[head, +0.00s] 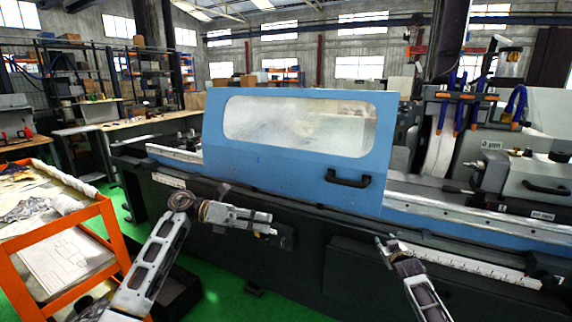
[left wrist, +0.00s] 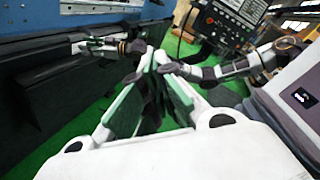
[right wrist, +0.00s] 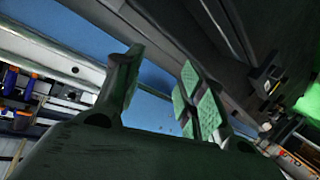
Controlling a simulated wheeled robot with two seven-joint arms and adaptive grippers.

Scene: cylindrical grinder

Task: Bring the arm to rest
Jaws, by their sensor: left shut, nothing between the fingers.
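My left gripper (head: 268,224) is in front of the dark lower body of the grinder (head: 300,245), left of centre in the head view. In the left wrist view its fingers (left wrist: 156,62) come together at the tips with nothing between them. My right gripper (head: 384,240) is further right, in front of the machine's front edge, below the door handle (head: 347,180). In the right wrist view its fingers (right wrist: 160,80) stand apart, with no object seen between them. The blue door (head: 290,150) with its window stands across the machine's middle.
An orange-framed cart (head: 78,290) with papers stands at the left. The green floor (head: 225,290) shows between cart and grinder. A control panel (left wrist: 232,22) shows at the top of the left wrist view. Workbenches and shelves (head: 75,70) stand behind.

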